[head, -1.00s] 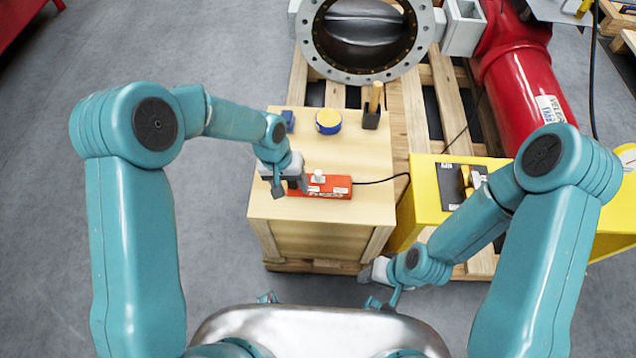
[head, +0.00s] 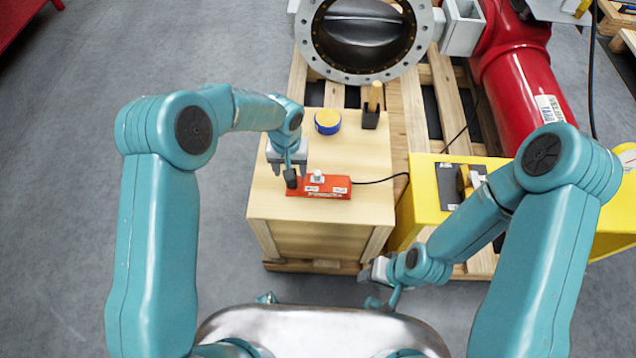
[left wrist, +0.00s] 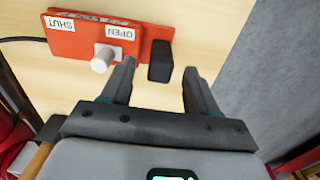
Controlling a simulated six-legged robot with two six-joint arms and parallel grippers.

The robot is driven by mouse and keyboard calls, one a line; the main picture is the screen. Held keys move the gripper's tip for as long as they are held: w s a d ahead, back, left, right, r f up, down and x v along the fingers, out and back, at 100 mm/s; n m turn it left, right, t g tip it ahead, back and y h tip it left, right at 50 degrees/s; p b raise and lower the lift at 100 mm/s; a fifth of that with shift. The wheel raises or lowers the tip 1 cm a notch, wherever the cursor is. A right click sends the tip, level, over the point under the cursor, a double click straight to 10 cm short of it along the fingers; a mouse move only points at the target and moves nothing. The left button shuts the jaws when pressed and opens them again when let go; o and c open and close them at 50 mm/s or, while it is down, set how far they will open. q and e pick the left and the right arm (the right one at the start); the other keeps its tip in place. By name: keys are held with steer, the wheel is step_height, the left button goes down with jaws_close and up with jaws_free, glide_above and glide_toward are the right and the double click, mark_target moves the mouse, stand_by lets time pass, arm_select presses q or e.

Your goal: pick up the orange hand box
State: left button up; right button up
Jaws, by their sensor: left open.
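The orange hand box (head: 334,188) lies on top of the wooden crate (head: 365,212), with a pale knob on it and a black cable running right. In the left wrist view the orange box (left wrist: 75,40) shows SHUT and OPEN labels, a white knob (left wrist: 103,58) and a black end piece (left wrist: 160,62). My left gripper (head: 290,178) is open at the box's left end. In its wrist view the fingers (left wrist: 160,80) point toward the black end piece, which shows between them; contact cannot be told. My right gripper (head: 372,270) is low beside the crate's front right; its jaws are unclear.
A blue and yellow tape roll (head: 328,122) and a wooden-handled tool (head: 372,108) stand at the back of the crate top. A yellow box (head: 428,200) stands right of the crate. A large flanged valve (head: 365,40) and a red pipe (head: 520,85) are behind.

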arm_select(q)
step_height(320, 180, down, 2)
steer(key=shift+f, duration=0.1)
steer(key=shift+c, duration=0.3)
jaws_close()
step_height(320, 180, up, 8)
steer(key=shift+r, duration=0.25)
steer(key=shift+f, duration=3.85)
